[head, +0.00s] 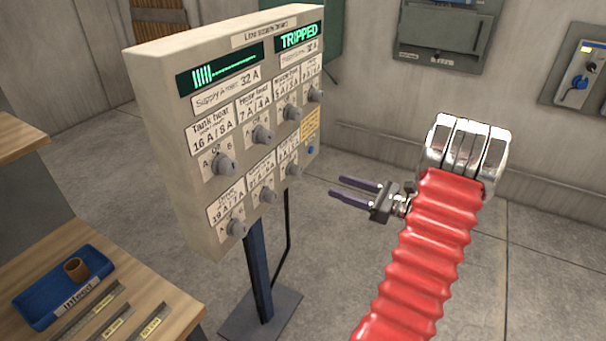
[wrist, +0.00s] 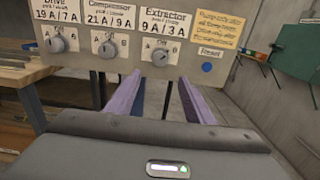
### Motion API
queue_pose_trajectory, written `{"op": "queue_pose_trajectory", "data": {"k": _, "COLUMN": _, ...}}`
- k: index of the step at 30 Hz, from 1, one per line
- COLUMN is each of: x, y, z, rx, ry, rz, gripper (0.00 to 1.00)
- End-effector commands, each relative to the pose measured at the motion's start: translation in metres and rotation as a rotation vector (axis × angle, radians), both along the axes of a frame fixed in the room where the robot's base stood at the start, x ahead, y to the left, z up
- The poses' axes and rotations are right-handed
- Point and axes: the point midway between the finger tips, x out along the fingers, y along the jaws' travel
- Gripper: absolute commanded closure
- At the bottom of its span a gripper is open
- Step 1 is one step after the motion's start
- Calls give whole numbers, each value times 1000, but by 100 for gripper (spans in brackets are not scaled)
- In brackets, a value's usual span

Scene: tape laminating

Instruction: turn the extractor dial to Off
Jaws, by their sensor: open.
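The extractor dial (wrist: 160,57) is a grey knob under the label "Extractor 9 A / 3 A" in the wrist view. It also shows as the right-hand knob of the lower row in the head view (head: 294,169). Positions A, Off and B are marked around it; which one it points at is too small to tell. My gripper (head: 338,187) is open and empty, with two purple fingers pointing at the panel. It is apart from the panel, to the right of the dial in the head view. In the wrist view the fingertips (wrist: 160,80) lie just below the dial, either side of it.
The panel (head: 170,165) stands on a blue post with a floor plate. Other knobs sit close by, including the compressor dial (wrist: 108,49). A blue Reset button (wrist: 207,67) is right of the extractor dial. A wooden bench (head: 150,290) with a blue tray (head: 40,313) stands at left.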

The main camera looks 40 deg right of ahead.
Motion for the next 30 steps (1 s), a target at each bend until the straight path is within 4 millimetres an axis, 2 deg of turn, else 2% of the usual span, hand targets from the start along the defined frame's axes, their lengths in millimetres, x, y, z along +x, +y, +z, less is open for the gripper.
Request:
{"op": "queue_pose_trajectory", "data": {"k": 8, "x": 15, "y": 6, "z": 0, "rx": -1, "ry": 0, "rz": 3, "gripper": 52}}
{"op": "queue_pose_trajectory", "data": {"k": 30, "x": 116, "y": 42, "z": 0, "rx": -1, "ry": 1, "rz": 3, "gripper": 52}}
